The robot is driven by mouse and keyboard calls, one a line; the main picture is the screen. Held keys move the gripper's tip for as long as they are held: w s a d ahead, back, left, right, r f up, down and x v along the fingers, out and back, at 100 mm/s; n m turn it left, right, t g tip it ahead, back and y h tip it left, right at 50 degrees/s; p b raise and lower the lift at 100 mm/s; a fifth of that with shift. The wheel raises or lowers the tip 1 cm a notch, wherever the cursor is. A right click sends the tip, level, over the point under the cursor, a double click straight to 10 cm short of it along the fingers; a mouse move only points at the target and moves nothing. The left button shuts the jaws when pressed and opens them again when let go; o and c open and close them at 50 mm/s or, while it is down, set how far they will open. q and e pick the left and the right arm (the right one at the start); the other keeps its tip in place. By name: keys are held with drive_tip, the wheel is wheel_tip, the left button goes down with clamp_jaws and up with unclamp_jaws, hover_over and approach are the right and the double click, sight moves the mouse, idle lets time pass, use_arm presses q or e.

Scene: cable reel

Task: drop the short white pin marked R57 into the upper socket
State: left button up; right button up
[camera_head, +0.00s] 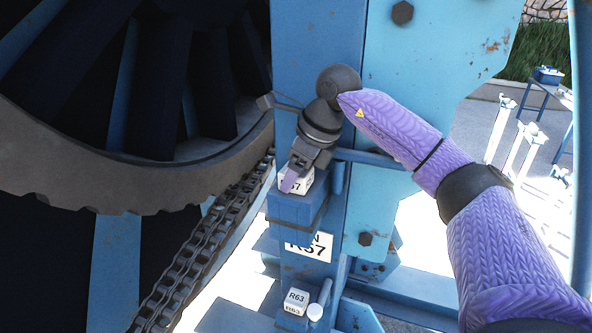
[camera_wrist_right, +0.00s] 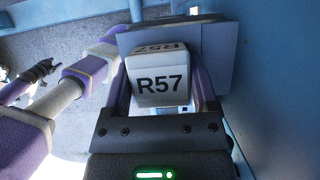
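The short white pin's block head, marked R57 (camera_wrist_right: 160,85), sits between the two purple fingers of my right gripper (camera_head: 293,180). In the head view the white head (camera_head: 306,182) is partly covered by a finger. It is at the top of the upper blue socket (camera_head: 296,210), over a plate reading R57 (camera_head: 310,247). The shank is hidden, so I cannot tell how deep it sits. In the right wrist view the fingers flank the head closely and look shut on it. My left gripper (camera_wrist_right: 40,72) shows small at the left, away from the pin.
A white pin marked R63 (camera_head: 296,300) stands at the lower socket. A dark chain (camera_head: 205,235) and a large reel rim (camera_head: 120,185) are close on the left. The blue frame post (camera_head: 312,35) rises behind the gripper. A blue stand with white posts is at far right.

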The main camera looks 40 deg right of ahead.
drive_tip(key=shift+o, duration=1.4)
drive_tip(key=v, duration=1)
